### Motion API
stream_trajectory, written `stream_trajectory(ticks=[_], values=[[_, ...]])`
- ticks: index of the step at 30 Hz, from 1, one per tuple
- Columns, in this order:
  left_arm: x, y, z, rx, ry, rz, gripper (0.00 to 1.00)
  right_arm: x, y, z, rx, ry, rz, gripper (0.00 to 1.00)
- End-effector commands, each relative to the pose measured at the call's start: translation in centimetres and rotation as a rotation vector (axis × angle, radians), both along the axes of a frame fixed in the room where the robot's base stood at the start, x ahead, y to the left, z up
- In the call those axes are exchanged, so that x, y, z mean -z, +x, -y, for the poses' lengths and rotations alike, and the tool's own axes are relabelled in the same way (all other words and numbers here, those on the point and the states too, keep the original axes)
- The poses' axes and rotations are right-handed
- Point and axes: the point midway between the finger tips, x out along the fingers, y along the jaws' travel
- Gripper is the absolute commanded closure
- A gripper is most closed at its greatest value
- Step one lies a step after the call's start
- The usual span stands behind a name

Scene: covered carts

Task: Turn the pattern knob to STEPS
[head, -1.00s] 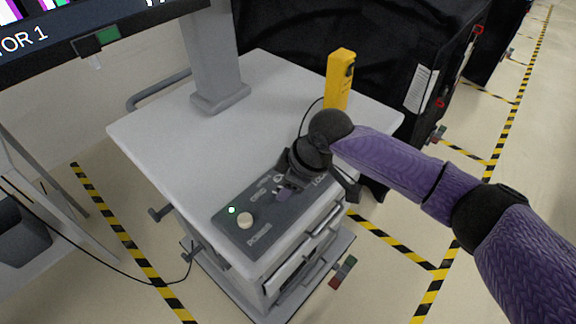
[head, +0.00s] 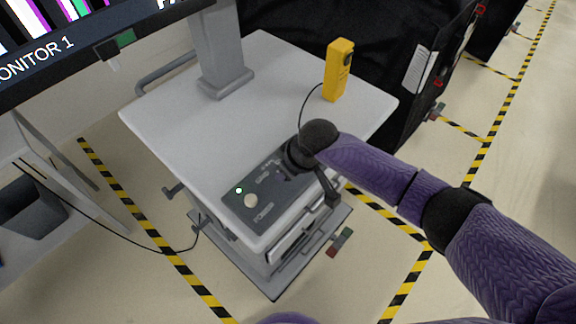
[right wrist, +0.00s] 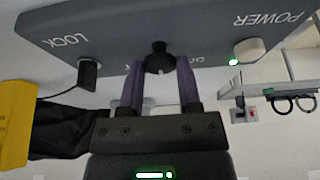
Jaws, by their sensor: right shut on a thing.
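The dark grey control panel (head: 275,193) lies along the front edge of the grey cart top. The black pattern knob (right wrist: 158,57) stands on the panel in the right wrist view, between the two purple fingers of my right gripper (right wrist: 160,80). The gripper is shut on the knob. In the head view my right gripper (head: 283,175) is at the panel, and my dark wrist hides most of the knob. The lettering around the knob is mostly covered, so its setting cannot be read. My left gripper is not in view.
The panel has a pale POWER button (head: 250,201) beside a lit green light (head: 239,190). A black LOCK switch (right wrist: 89,72) is on the knob's other side. A yellow handheld device (head: 338,70) stands at the cart's back right. A monitor (head: 70,40) is overhead at left.

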Motion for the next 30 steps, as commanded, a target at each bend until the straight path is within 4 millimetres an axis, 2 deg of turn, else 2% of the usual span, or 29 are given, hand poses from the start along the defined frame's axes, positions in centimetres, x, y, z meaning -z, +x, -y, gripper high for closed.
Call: stream_trajectory(ticks=[6, 7, 12, 19, 22, 30], values=[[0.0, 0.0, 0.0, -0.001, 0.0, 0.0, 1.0, 0.0, 0.0, 0.0, -0.001, 0.001, 0.002, 1.0], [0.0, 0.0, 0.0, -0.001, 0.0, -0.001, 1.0, 0.0, 0.0, 0.0, -0.001, 0.001, 0.002, 0.55], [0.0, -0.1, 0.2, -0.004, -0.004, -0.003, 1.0, 0.0, 0.0, 0.0, -0.001, 0.001, 0.002, 0.21], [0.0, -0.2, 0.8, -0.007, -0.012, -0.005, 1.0, 0.0, 0.0, 0.0, -0.001, 0.0, 0.001, 0.21], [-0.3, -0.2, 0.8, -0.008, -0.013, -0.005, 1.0, -0.8, -0.1, 0.2, -0.002, 0.002, 0.003, 0.21], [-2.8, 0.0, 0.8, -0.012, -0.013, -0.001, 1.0, -6.9, -1.8, 1.9, -0.002, 0.001, 0.004, 0.21]])
